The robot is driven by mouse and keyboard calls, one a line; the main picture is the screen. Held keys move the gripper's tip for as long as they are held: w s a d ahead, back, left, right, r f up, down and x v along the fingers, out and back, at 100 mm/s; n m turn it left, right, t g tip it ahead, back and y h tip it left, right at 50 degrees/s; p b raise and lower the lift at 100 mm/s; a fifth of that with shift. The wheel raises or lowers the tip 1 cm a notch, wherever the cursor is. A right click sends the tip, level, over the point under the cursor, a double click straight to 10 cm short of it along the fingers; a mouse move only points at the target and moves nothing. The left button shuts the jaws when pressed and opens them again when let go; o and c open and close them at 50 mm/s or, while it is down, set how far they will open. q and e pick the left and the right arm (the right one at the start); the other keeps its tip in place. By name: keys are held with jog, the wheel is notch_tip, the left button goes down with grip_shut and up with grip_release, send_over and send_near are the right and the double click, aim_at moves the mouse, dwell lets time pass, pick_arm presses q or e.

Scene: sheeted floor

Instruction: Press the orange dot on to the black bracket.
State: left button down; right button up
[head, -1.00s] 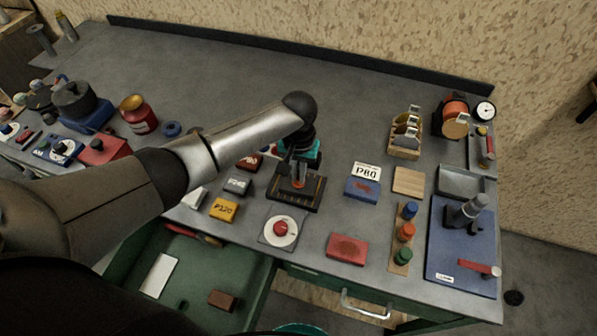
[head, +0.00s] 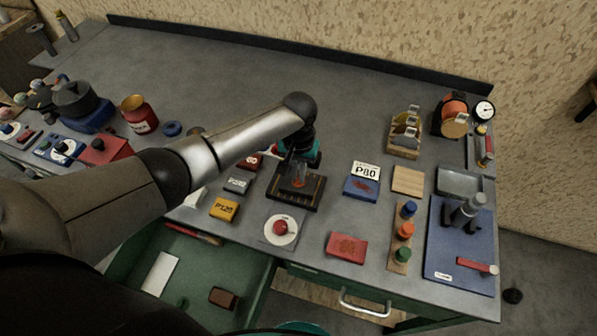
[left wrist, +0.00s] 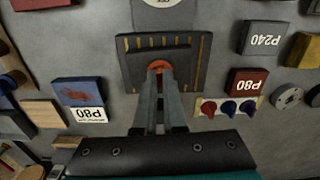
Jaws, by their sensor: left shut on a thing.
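My left gripper (left wrist: 160,98) points down over a dark board with yellow-orange stripes (left wrist: 190,82), and its fingers are shut on the orange dot (left wrist: 158,67). The dot is at the fingertips, partly covered by them. The black bracket (left wrist: 160,53) is the dark raised block in the middle of the board, and the dot lies over its near edge. Whether dot and bracket touch is hidden. In the head view the gripper (head: 299,178) is low over the same board (head: 283,197), with some orange between the fingers. My right gripper is not in view.
A white disc with a red knob (head: 281,228) stands in front of the board. P240 (head: 237,185) and P120 (head: 223,209) blocks lie left.

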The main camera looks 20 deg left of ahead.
pick_arm(q)
jog(key=shift+f, duration=0.45)
jog(key=c, duration=0.9)
grip_release()
jog(key=shift+r, duration=0.15)
notch_tip(320, 180, up, 15)
jog(key=shift+r+p, duration=0.1)
jog(key=shift+p, duration=0.75)
